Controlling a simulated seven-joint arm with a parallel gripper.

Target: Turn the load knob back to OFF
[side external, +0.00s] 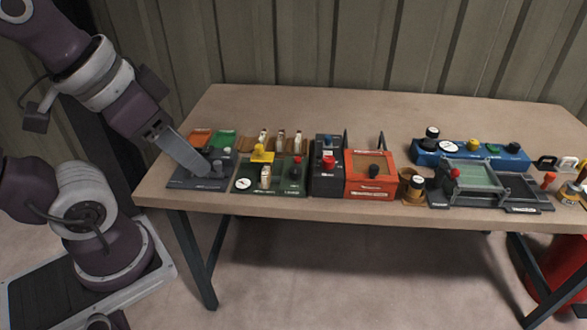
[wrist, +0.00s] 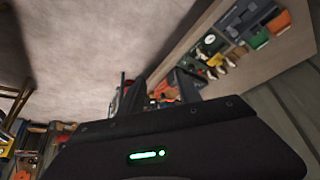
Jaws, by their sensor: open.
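My gripper (side external: 203,168) is at the left end of the bench, low over a dark panel (side external: 184,182) with grey knobs (side external: 217,167). Whether it touches the panel or a knob cannot be told. In the wrist view my gripper (wrist: 160,88) shows two dark fingers spread apart, with nothing visible held between them. Which control is the load knob cannot be read with certainty. A green panel (side external: 275,187) beside the dark one carries a red knob (side external: 296,172) at its right and a white dial (side external: 243,183). No knob's pointer setting is legible.
Orange (side external: 200,138) and green (side external: 223,138) blocks stand behind the dark panel. To the right are a black box (side external: 326,183), an orange box (side external: 369,190), a blue panel (side external: 494,157) and a green-topped tray (side external: 476,176). The bench's back (side external: 300,105) is clear.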

